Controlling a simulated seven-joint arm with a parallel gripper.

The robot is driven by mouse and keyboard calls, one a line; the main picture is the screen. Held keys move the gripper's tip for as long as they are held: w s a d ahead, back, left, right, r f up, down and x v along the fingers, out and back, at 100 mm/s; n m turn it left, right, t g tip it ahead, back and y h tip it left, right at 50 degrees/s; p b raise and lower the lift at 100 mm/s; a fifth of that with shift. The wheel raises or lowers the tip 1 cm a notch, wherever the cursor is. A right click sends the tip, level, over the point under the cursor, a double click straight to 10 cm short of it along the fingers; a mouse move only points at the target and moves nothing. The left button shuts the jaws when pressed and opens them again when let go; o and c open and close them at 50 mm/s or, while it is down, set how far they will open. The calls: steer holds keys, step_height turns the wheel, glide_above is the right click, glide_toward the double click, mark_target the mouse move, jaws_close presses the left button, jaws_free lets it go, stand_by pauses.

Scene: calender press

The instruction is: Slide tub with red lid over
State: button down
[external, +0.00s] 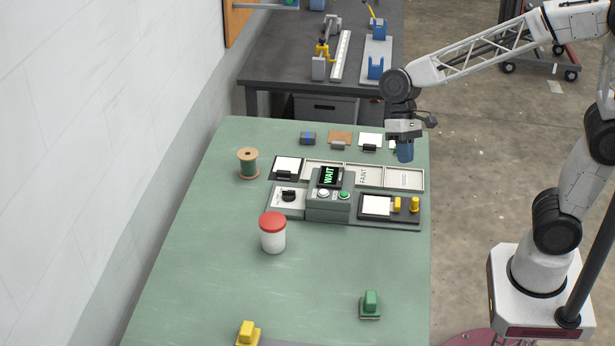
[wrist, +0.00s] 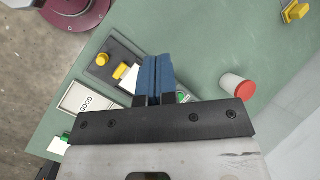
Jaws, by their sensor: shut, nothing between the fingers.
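The white tub with a red lid (external: 273,232) stands upright on the green table, left of the middle and in front of the grey press unit. It also shows in the wrist view (wrist: 235,86), to the right of my fingers. My gripper (external: 405,150) is above the far right part of the table, well apart from the tub. In the wrist view its blue fingers (wrist: 154,78) are together with nothing between them.
The press unit (external: 329,205) with a WAIT display and trays stands between my gripper and the tub. A green spool (external: 248,163) is at the back left. A green block (external: 370,304) and a yellow block (external: 248,333) are near the front. Table around the tub is clear.

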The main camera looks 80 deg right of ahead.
steer(key=w+d+f+m+y, duration=0.2)
steer(key=w+f+m+y, duration=0.1)
steer(key=w, duration=0.8)
steer(key=w+d+f+m+t+y, duration=0.1)
steer(key=w+d+f+m+y, duration=0.2)
steer(key=w+f, duration=0.5)
steer(key=w+d+f+m+y, duration=0.3)
steer(key=w+f+m+y, duration=0.1)
steer(key=w, duration=0.9)
steer(key=shift+w+d+f+m+y, duration=0.1)
steer(key=shift+w+f+m+y, duration=0.1)
steer(key=shift+f+y, duration=0.2)
steer(key=shift+w+d+f+m+y, duration=0.1)
steer(key=shift+w+f+y, duration=0.05)
steer(key=shift+f+y, duration=0.25)
steer(key=shift+w+d+f+t, duration=0.25)
steer(key=shift+w+f+t, duration=0.15)
steer(key=shift+a, duration=0.1)
steer(key=a, duration=1.4)
steer(key=a, duration=2)
steer(key=shift+a, duration=0.1)
